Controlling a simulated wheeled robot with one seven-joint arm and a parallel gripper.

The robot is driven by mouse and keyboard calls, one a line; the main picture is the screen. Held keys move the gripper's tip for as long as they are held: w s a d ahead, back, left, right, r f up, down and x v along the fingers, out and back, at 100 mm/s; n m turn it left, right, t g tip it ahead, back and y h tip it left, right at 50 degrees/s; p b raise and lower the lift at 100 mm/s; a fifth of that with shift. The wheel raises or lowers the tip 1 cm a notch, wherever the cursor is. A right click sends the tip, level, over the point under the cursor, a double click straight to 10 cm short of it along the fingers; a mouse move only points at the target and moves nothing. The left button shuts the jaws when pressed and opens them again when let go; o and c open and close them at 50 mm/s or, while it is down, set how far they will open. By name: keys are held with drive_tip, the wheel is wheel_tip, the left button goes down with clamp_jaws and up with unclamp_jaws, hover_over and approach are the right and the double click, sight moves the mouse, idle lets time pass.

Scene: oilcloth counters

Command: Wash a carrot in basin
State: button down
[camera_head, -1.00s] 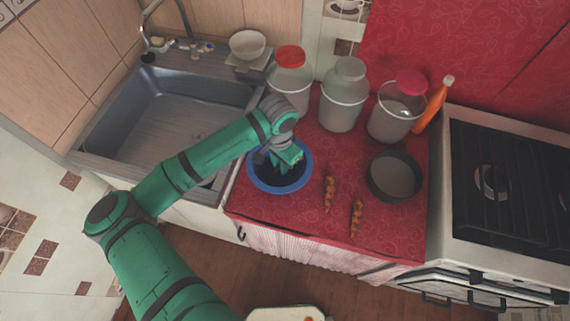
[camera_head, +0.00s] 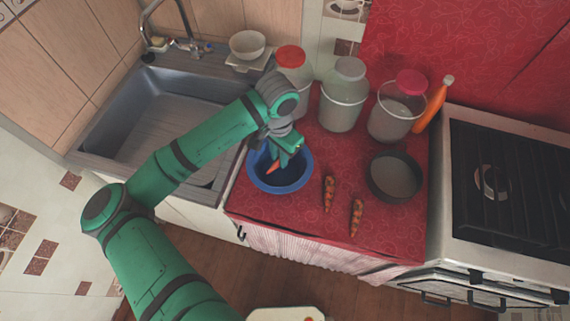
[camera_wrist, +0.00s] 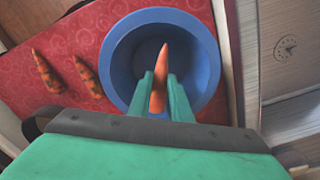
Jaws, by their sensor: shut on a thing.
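The blue basin (camera_head: 299,183) stands on the red oilcloth counter; it also shows in the wrist view (camera_wrist: 206,62). My gripper (camera_head: 281,160) is over the basin, fingers pointing down. In the wrist view my gripper (camera_wrist: 161,92) is shut on an orange carrot (camera_wrist: 159,80), held between the two green fingers with its tip sticking out past them. The held carrot (camera_head: 273,168) also shows in the head view, within the basin's rim outline. It looks clean, without dark patches. Two dark-spotted carrots (camera_head: 328,193) (camera_head: 356,216) lie on the counter right of the basin.
A dark round pan (camera_head: 395,177) sits right of the carrots. Glass jars (camera_head: 343,105) and an orange bottle (camera_head: 433,106) stand behind. A metal sink (camera_head: 150,125) is at left and a stove (camera_head: 510,190) at right. The counter's front right is clear.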

drive_tip(key=shift+r, duration=2.5)
drive_tip(key=shift+w, duration=0.1)
idle(0.3)
wheel_tip(320, 180, up, 4)
idle(1.0)
